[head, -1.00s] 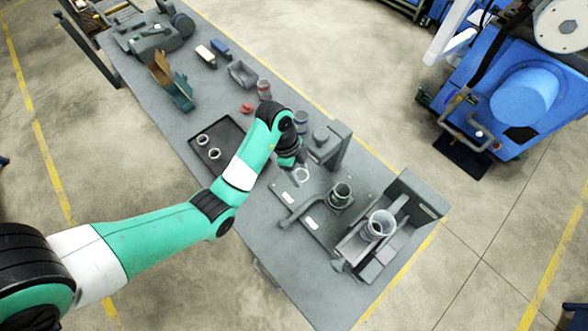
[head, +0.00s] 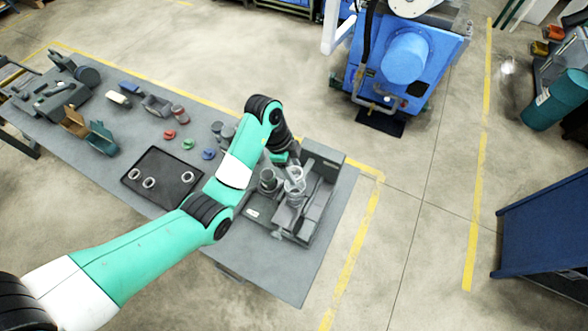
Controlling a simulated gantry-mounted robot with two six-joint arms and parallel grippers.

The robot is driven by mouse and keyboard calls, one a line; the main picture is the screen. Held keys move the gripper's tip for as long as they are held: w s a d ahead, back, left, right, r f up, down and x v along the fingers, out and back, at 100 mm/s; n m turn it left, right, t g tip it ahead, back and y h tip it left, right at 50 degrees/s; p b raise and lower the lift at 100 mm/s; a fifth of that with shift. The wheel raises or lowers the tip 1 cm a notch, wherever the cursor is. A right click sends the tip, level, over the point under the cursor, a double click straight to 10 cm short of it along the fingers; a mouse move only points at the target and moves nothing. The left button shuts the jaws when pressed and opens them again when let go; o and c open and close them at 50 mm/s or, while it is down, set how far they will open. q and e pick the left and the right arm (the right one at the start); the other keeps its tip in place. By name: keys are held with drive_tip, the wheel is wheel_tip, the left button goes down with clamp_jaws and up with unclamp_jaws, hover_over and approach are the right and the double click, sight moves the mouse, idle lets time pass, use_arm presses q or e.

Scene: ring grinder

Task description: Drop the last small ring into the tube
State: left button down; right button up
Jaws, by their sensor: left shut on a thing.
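My left gripper (head: 287,158) comes down above the fixture at the right end of the table. It is shut on a small pale ring (head: 297,173). The ring appears just over the upper end of a light grey tube (head: 294,192); I cannot tell whether it touches the tube or is apart from it. A shorter dark-mouthed cylinder (head: 267,183) stands just left of the tube. My left arm hides part of the fixture plate. My right gripper is not in view.
A dark tray (head: 167,166) holds several pale rings. Red (head: 169,134), green (head: 188,144) and blue (head: 208,154) small parts lie behind it. Bins and a grey machine (head: 62,92) stand at the far left. The table's front right area (head: 290,275) is clear.

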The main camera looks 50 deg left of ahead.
use_arm(q)
drive_tip(key=shift+f+b, duration=2.5)
drive_tip(key=shift+f, duration=0.15)
unclamp_jaws()
wheel_tip(320, 180, up, 7)
drive_tip(key=p, duration=0.7)
idle(0.4)
